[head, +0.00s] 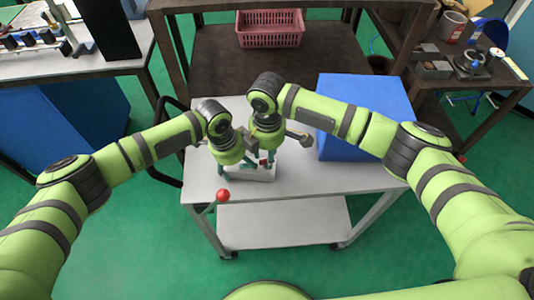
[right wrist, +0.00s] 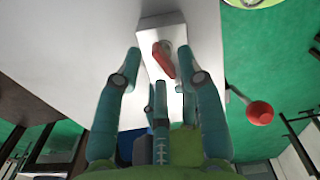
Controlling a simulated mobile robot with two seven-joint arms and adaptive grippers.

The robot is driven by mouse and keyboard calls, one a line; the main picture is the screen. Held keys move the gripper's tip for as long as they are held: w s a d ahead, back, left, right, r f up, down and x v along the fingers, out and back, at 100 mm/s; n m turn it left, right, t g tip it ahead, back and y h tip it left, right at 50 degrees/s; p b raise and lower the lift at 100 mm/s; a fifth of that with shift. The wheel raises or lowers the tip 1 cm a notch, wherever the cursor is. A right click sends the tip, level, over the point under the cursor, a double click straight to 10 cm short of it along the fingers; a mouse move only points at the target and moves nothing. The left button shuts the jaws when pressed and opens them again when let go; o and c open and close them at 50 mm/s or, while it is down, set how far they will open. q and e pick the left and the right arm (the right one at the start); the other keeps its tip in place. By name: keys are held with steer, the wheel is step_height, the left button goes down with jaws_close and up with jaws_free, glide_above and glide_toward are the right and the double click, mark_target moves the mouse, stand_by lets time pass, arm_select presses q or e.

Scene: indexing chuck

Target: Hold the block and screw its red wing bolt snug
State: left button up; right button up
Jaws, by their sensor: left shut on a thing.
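The pale grey block (head: 262,176) sits on the white cart top, mostly hidden by my grippers in the head view. My left gripper (head: 234,170) is at the block's left side, shut on it; the contact is hard to make out. The red wing bolt (head: 264,162) is on the block, partly covered. In the right wrist view the wing bolt (right wrist: 163,60) stands on the end of the block (right wrist: 160,22), its wings slanting. My right gripper (right wrist: 159,52) is open, its fingers spread either side of the wing bolt with visible gaps.
A large blue box (head: 365,105) stands at the right on the white cart (head: 330,178). A pink basket (head: 270,28) sits on the brown bench behind. The cart's front right is clear.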

steer(key=shift+f, duration=0.45)
jaws_close()
steer(key=shift+m, duration=0.3)
steer(key=m, duration=0.4)
steer(key=shift+s+m, duration=0.1)
steer(key=shift+m, duration=0.2)
steer(key=shift+s+d+m, duration=0.1)
steer(key=shift+m, duration=2.1)
